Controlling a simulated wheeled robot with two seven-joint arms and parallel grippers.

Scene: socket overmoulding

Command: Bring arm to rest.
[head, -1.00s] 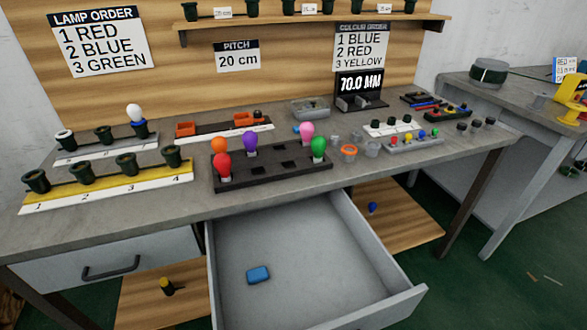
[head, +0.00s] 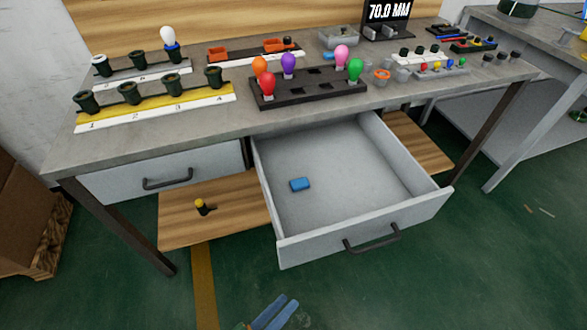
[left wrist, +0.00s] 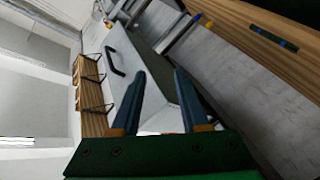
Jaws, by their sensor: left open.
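My left gripper (head: 274,314) shows at the bottom edge of the head view, low in front of the workbench and below the open drawer. Its two blue fingers also show in the left wrist view (left wrist: 166,100). They are apart with nothing between them, so the gripper is open and empty. Most of the left arm is outside the head view. My right gripper is not in view.
The open drawer (head: 410,208) juts out from the workbench (head: 190,122) and holds a blue block (head: 300,184). Coloured lamps stand in a black tray (head: 310,95). A cardboard box (head: 30,215) stands at the left. The green floor in front is clear.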

